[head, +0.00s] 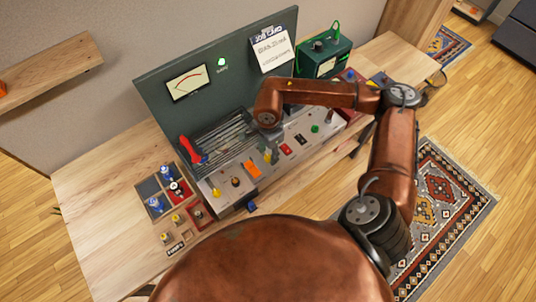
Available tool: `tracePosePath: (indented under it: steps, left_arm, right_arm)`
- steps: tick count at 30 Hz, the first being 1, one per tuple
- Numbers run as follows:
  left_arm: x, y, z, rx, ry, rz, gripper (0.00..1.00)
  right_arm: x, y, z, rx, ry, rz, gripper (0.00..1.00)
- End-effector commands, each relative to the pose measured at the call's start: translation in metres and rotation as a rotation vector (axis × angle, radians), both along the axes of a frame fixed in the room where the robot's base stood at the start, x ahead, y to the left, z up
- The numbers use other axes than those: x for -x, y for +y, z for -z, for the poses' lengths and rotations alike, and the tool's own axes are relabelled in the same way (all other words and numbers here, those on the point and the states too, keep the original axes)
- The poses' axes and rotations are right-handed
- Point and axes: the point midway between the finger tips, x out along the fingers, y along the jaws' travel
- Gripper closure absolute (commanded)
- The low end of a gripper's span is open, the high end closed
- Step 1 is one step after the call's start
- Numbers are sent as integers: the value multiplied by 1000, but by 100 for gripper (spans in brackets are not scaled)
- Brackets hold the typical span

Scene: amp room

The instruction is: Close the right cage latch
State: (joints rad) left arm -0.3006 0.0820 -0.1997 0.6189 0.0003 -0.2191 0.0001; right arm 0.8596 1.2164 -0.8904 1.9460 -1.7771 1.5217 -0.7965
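A barred metal cage (222,138) sits at the foot of the dark green upright panel, in the left half of the bench unit. A red lever-like part (189,149) stands at its left end. The right end of the cage is behind my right arm, so I cannot make out the right latch or its position. My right arm reaches in from the right, and its wrist bends down at that end. My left gripper is out of view.
A parts tray (147,188) with blue-and-white pieces is at left. A green box (325,54) and job card (272,50) are behind. Bare wooden bench (95,200) lies at left.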

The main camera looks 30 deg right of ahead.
Motion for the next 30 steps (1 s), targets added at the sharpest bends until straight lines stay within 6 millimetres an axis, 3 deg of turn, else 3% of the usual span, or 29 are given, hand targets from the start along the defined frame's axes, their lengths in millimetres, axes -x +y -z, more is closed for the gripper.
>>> tracePosePath:
  steps: [9,15,30]
  left_arm:
    - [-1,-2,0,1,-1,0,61]
    - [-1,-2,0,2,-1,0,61]
    - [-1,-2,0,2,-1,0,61]
  right_arm:
    - [-1,0,-66,1,-4,1,61]
    - [-1,0,-95,0,-3,0,61]
    - [0,0,-106,0,-1,0,61]
